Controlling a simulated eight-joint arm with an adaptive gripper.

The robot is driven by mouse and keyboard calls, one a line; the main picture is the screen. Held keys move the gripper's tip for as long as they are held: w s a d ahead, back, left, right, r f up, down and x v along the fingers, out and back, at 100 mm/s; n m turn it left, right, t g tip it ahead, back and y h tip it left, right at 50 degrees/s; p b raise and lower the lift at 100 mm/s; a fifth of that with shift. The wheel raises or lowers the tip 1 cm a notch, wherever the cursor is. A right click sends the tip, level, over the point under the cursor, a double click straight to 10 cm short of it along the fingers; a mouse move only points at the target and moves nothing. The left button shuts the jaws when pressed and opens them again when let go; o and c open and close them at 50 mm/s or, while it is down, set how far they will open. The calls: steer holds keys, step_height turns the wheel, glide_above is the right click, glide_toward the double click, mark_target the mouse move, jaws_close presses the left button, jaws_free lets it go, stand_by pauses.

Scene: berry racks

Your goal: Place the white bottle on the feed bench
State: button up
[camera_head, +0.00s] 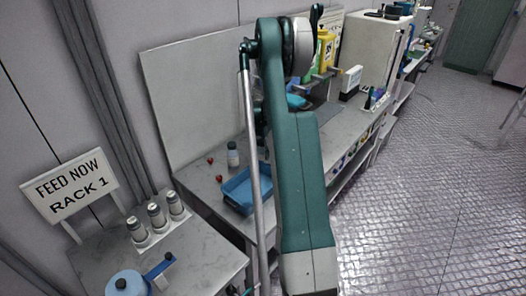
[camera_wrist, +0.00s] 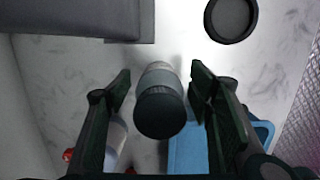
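In the wrist view, my gripper (camera_wrist: 160,78) has its two dark fingers apart, one on each side of a bottle (camera_wrist: 159,75) with a pale body, grey-green band and dark cap. Gaps show between the bottle and both fingers. A second, whitish-blue bottle (camera_wrist: 116,138) is partly hidden behind the left finger. In the head view, a small pale bottle with a dark cap (camera_head: 232,156) stands on the bench (camera_head: 195,180) beside the blue tray. My arm hides the gripper there. The feed bench may be the table by the "FEED NOW RACK 1" sign (camera_head: 70,187).
A blue tray (camera_head: 236,204) sits on the bench; it also shows in the wrist view (camera_wrist: 184,150). Red berries (camera_head: 219,178) lie near it. A dark round dish (camera_wrist: 231,18) lies nearby.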

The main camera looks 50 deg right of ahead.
mark_target(261, 141)
steer(key=shift+r, duration=0.15)
steer(key=shift+a+r, duration=0.2)
steer(key=shift+r, duration=1.05)
steer(key=shift+a+r, duration=0.2)
steer(key=shift+r, duration=1.05)
steer(key=shift+a+r, duration=0.2)
steer(key=shift+r, duration=1.05)
